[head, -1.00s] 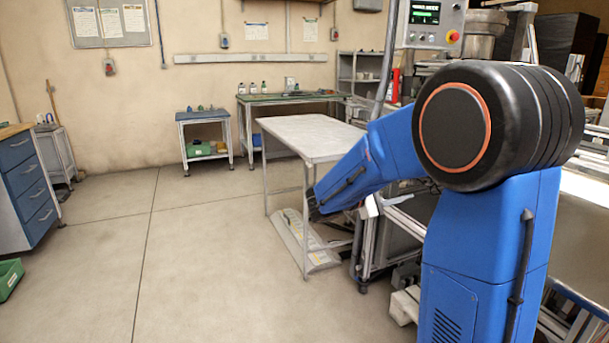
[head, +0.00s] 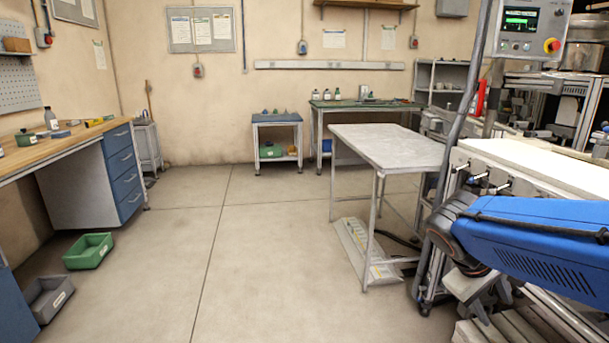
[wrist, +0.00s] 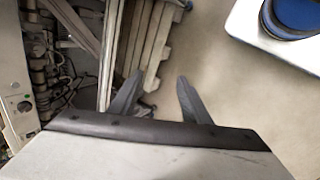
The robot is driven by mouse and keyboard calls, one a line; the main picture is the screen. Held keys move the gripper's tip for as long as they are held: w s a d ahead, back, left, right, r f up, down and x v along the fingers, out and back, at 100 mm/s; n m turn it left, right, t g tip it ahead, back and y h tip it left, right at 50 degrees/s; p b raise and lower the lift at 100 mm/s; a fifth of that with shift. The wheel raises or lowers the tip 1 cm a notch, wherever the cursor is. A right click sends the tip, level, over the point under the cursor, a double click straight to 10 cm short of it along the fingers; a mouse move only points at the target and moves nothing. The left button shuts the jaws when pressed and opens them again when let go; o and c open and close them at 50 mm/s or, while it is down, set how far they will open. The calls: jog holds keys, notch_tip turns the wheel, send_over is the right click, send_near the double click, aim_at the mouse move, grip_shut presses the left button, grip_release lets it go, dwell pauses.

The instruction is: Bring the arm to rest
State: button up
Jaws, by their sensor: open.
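My gripper (wrist: 156,98) shows in the wrist view with its two dark fingers apart and nothing between them. It hangs over bare floor beside a wooden pallet (wrist: 150,45). In the head view my blue arm reaches in from the right edge, low in front of the machine bench, and my gripper is not visible there. No tape reel can be made out for certain in either view.
A light-topped table (head: 385,145) stands right of centre, near the machine with a control panel (head: 520,30). A workbench with blue drawers (head: 122,175) is at left. A green bin (head: 88,251) and a grey bin (head: 48,298) lie on the floor. The middle floor is clear.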

jog(key=s+a+f+m+t+y, duration=0.1)
jog(key=s+a+t+y, duration=0.1)
jog(key=a, duration=0.5)
jog(key=s+a+f+m+t+y, duration=0.1)
jog(key=s+a+t+y, duration=0.1)
jog(key=s+a+y, duration=0.2)
jog(key=a, duration=0.2)
jog(key=shift+a+m+y, duration=0.3)
jog(key=shift+a+y, duration=0.05)
jog(key=shift+y, duration=0.05)
